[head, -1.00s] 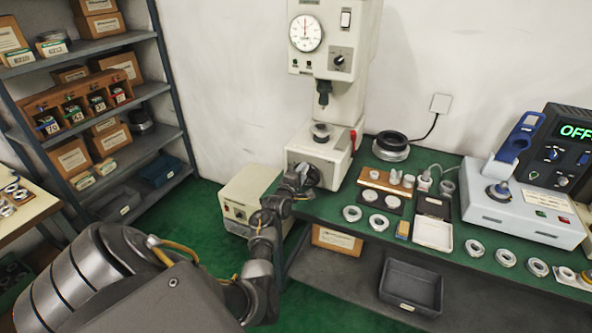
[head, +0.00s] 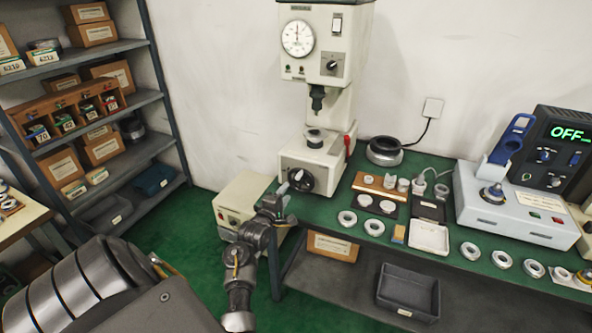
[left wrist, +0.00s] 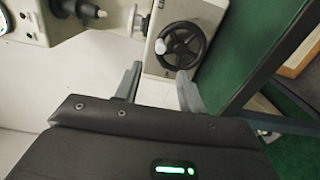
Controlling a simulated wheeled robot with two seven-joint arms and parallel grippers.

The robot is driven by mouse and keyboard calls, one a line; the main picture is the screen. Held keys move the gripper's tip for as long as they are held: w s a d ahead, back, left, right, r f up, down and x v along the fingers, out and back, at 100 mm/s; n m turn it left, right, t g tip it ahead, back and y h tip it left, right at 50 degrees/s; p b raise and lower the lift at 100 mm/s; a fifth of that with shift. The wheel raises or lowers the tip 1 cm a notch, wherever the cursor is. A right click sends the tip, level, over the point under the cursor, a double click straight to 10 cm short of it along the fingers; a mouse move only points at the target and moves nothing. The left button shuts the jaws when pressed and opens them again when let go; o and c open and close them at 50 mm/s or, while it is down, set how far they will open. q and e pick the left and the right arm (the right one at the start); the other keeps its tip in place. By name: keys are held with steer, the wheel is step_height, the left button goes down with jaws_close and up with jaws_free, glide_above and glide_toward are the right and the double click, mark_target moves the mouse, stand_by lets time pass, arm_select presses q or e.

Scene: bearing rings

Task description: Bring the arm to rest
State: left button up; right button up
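My left gripper (head: 283,196) is beside the lower front of the press (head: 312,160), short of the black handwheel (head: 301,179). In the left wrist view its two fingers (left wrist: 160,88) are spread apart with nothing between them. The handwheel (left wrist: 180,45) shows just beyond the fingertips, apart from them. A bearing ring (head: 315,137) sits on the press below its black ram (head: 317,97). My right gripper is in neither view.
The green bench (head: 330,207) carries several bearing rings, a white tray (head: 428,238) and a heater reading OFF (head: 515,205). A beige box (head: 240,205) stands left of the bench. A shelf rack (head: 160,100) stands at the left. Green floor is open between.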

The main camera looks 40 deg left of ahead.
arm_select(q)
steer(key=d+f+m+g+h, duration=0.1)
steer(key=d+f+m, duration=0.25)
steer(key=f, duration=0.35)
steer(key=w+d+f+m+g+h, duration=0.1)
steer(key=d+f+m, duration=0.25)
steer(key=f, duration=0.25)
steer(key=d+f+m+g+h, duration=0.1)
steer(key=d+f+m+g, duration=0.2)
steer(key=f, duration=0.4)
steer(key=s+d+f+m+g+h, duration=0.1)
steer(key=s+d+f+m, duration=0.35)
steer(key=f, duration=0.35)
steer(key=s+d+f+m+g+h, duration=0.1)
steer(key=s+d+f+m, duration=0.3)
steer(key=f, duration=0.3)
steer(key=s+d+f+m+g, duration=0.2)
steer(key=s+f, duration=0.4)
steer(key=s, duration=0.3)
steer(key=s+d+f+m+g, duration=0.1)
steer(key=s+d+f+g, duration=0.15)
steer(key=s+f, duration=0.4)
steer(key=s+d+f+m+g, duration=0.1)
steer(key=s+f+g, duration=0.1)
steer(key=s, duration=1.1)
steer(key=s+d+f+m+g, duration=0.1)
steer(key=s+f+m+g, duration=0.1)
steer(key=s, duration=1.1)
steer(key=shift+s+f+h+b, duration=0.35)
steer(key=shift+s+h, duration=0.05)
